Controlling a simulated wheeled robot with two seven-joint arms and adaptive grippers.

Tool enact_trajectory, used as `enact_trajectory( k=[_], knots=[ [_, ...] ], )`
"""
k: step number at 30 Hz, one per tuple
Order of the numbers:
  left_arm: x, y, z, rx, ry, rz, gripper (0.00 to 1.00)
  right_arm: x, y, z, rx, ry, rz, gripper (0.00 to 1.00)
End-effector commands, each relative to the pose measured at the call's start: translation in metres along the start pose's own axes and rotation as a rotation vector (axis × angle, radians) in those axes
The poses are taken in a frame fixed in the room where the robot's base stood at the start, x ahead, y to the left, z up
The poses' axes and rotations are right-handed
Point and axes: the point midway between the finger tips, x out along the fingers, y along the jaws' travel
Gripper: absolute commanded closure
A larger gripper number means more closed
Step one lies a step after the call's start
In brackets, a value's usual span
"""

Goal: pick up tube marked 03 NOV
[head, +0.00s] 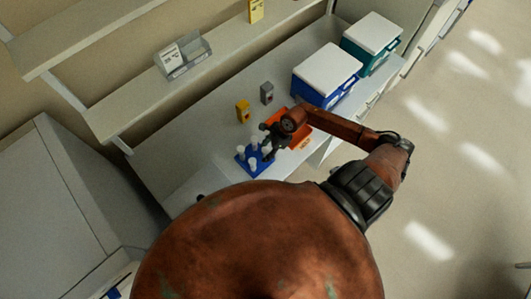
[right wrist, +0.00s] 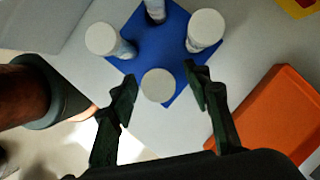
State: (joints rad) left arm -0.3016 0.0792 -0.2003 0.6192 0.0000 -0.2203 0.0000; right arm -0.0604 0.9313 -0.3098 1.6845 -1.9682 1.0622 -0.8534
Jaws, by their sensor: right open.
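A blue rack (head: 243,166) stands on the bench and holds several white-capped tubes (head: 240,149). In the right wrist view the rack (right wrist: 152,48) shows tubes at its left (right wrist: 102,38), far (right wrist: 156,10) and right (right wrist: 205,28) corners, plus a near tube (right wrist: 158,85). No date marking can be read, so I cannot tell which is 03 NOV. My right gripper (head: 269,149) is over the rack's right side. In the wrist view its open fingers (right wrist: 160,79) appear on either side of the near tube's cap, with nothing gripped. My left gripper is not in view.
An orange tray (head: 303,124) lies right of the rack, close to my right gripper. A yellow item (head: 242,111) and a grey item (head: 267,93) stand behind. Blue (head: 318,91) and teal (head: 363,61) white-lidded boxes stand farther right. A shelf (head: 130,110) hangs above the bench.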

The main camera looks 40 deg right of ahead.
Motion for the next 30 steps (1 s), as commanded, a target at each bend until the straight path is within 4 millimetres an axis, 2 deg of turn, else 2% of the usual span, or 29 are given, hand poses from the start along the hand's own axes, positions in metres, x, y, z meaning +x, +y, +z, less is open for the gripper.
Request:
enact_trajectory(
  k=[8,26,30],
  knots=[
    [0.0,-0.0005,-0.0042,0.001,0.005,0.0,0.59,0.0023,0.0001,-0.0005,0.0,0.0,0.0,0.57],
    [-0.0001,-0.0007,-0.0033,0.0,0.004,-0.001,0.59,0.0019,0.0002,-0.0005,0.001,0.0,0.0,0.98],
    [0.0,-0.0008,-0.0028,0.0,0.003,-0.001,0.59,0.0018,0.0001,-0.0004,0.001,0.0,0.0,1.0]
  ],
)
